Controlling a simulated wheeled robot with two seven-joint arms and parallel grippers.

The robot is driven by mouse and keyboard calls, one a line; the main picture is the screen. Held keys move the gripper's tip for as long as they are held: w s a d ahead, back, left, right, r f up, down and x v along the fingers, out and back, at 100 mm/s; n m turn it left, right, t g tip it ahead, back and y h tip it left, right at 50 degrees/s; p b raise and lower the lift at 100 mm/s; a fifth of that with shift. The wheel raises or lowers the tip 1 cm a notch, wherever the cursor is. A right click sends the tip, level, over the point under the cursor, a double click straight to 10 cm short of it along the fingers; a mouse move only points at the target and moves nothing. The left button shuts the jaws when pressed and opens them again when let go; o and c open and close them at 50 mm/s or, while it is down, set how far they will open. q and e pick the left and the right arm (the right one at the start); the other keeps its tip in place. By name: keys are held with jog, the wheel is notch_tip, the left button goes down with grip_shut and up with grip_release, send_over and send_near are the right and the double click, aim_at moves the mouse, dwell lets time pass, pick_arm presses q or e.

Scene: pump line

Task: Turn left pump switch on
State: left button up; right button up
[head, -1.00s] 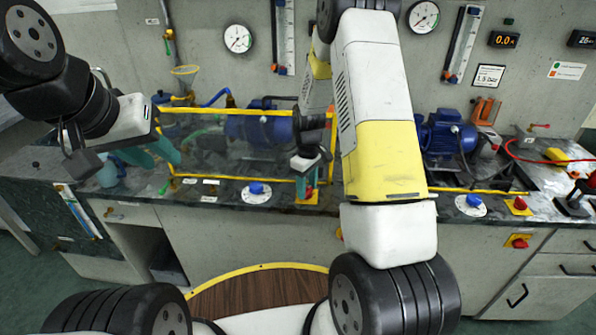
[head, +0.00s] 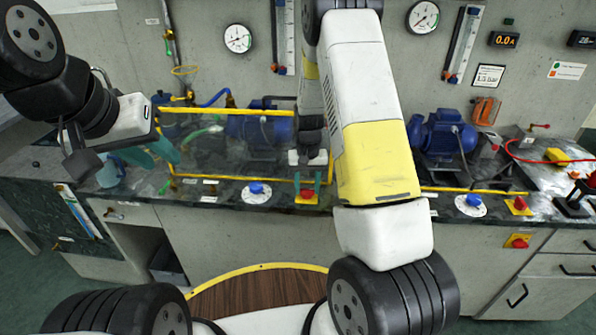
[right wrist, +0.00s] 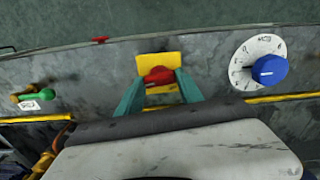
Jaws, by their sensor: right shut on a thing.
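The left pump switch is a red knob (head: 307,194) on a yellow plate (head: 299,202) at the bench's front edge. In the right wrist view the red knob (right wrist: 158,75) sits between two teal fingertips, with its yellow plate (right wrist: 158,59) showing behind. My right gripper (head: 307,184) points down over the switch and is shut on the knob. The knob's exact angle is hard to read. My left gripper (head: 152,153) hangs over the left part of the bench, its teal fingers apart and empty, away from the switch.
A blue dial (head: 257,190) on a white scale is left of the switch. A yellow-framed clear guard (head: 230,112) stands behind, before a blue pump. A second blue dial (head: 473,203) and red switch (head: 519,204) are farther right. My right forearm hides the bench between.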

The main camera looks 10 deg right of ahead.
aim_at(307, 189)
jog(key=shift+m, duration=0.6)
jog(key=o, duration=1.4)
jog(key=shift+r, duration=3.95)
jog(key=shift+r, duration=0.1)
